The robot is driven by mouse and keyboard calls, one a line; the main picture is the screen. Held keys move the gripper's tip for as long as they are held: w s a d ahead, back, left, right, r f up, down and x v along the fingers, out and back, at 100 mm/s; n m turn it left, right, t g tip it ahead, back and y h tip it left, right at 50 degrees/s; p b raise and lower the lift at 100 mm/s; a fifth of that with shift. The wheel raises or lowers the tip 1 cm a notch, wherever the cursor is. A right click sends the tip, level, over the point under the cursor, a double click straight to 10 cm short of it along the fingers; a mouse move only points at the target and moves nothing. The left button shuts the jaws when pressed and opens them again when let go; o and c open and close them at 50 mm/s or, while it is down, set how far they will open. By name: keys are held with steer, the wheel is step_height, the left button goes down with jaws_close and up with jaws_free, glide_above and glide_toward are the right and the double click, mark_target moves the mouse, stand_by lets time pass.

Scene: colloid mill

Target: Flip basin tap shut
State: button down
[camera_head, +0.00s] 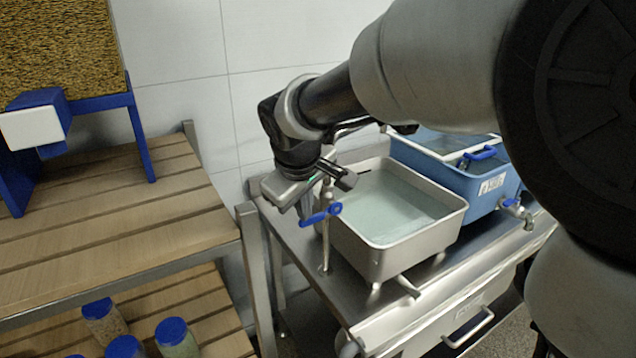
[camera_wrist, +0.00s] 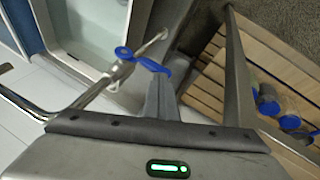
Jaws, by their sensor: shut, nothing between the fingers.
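The basin tap has a blue lever handle (camera_head: 322,214) on a thin metal pipe beside the left side of the steel basin (camera_head: 448,222). In the wrist view the blue handle (camera_wrist: 143,61) lies across the tap's metal body, with a rounded end over the pipe. My gripper (camera_head: 305,207) is low, just above and left of the handle. In the wrist view my gripper (camera_wrist: 160,84) is shut and empty, with its fingertips close to the handle's right end. Whether they touch it cannot be told. The head view partly hides the tap's upper part behind my gripper.
The basin holds pale liquid and stands on a steel table (camera_head: 300,240). A wooden slatted rack (camera_head: 120,215) with blue-lidded jars (camera_head: 177,335) is at left.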

steer(key=shift+s+a+f, duration=0.15)
steer(key=shift+s+f, duration=0.25)
steer(key=shift+f, duration=0.35)
step_height(320, 180, up, 6)
steer(key=p, duration=0.4)
steer(key=s+a+r, duration=0.4)
steer(key=s, duration=0.3)
steer(key=shift+a, duration=0.15)
